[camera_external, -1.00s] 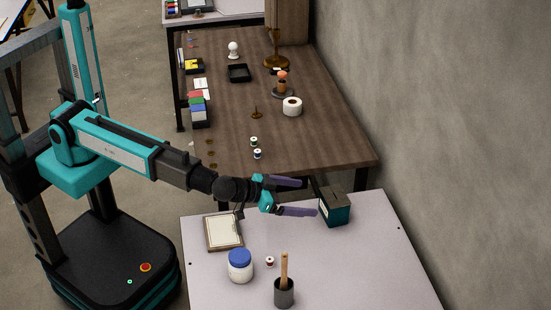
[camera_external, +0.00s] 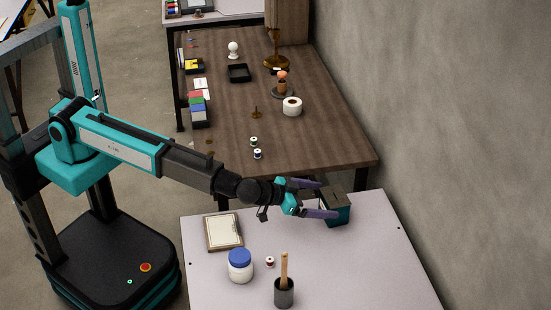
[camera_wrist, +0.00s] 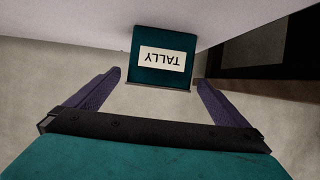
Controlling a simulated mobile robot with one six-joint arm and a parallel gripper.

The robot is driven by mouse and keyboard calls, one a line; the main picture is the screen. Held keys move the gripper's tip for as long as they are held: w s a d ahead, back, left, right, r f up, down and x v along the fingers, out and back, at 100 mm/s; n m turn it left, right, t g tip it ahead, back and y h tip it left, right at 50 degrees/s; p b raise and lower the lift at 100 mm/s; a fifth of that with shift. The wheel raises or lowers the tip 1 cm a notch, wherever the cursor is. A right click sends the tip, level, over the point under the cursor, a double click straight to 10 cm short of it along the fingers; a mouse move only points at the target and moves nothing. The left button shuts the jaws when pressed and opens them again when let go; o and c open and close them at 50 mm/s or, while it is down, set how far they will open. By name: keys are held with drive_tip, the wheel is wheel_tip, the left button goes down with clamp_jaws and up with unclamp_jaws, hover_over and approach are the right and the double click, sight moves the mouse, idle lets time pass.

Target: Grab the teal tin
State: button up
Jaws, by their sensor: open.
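In the wrist view the tin (camera_wrist: 163,78) shows a white label reading "TALLY", upside down, centred ahead between the fingers. My gripper (camera_external: 325,199) is open, with its purple fingers pointing at the tin. In the external view the fingertips overlap the tin's left side. In the wrist view my gripper (camera_wrist: 160,80) has its fingers spread wider than the tin, with gaps on both sides. I see no contact.
The pale table (camera_external: 350,270) also holds a clipboard (camera_external: 223,231), a blue-lidded jar (camera_external: 240,266), a small spool (camera_external: 270,262) and a dark cup with a wooden handle (camera_external: 284,292). A brown table (camera_external: 320,140) stands behind. The pale table's right part is clear.

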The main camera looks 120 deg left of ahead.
sight(335, 192)
drive_tip(key=shift+w+a+f+p, duration=0.15)
drive_tip(key=shift+w+a+p, duration=0.2)
drive_tip(key=shift+w+a, duration=0.2)
drive_tip(key=shift+p+x, duration=0.55)
drive_tip(key=shift+x, duration=1.3)
drive_tip(key=shift+s+f, duration=0.1)
drive_tip(key=c, duration=1.3)
drive_tip(key=shift+c, duration=0.2)
drive_tip(key=shift+r+b, duration=0.3)
drive_tip(key=shift+r, duration=1.6)
drive_tip(key=s+d+r+b, duration=0.1)
drive_tip(key=s+d+b, duration=0.2)
drive_tip(key=s, duration=1.2)
drive_tip(key=d, duration=0.2)
drive_tip(key=shift+d, duration=0.35)
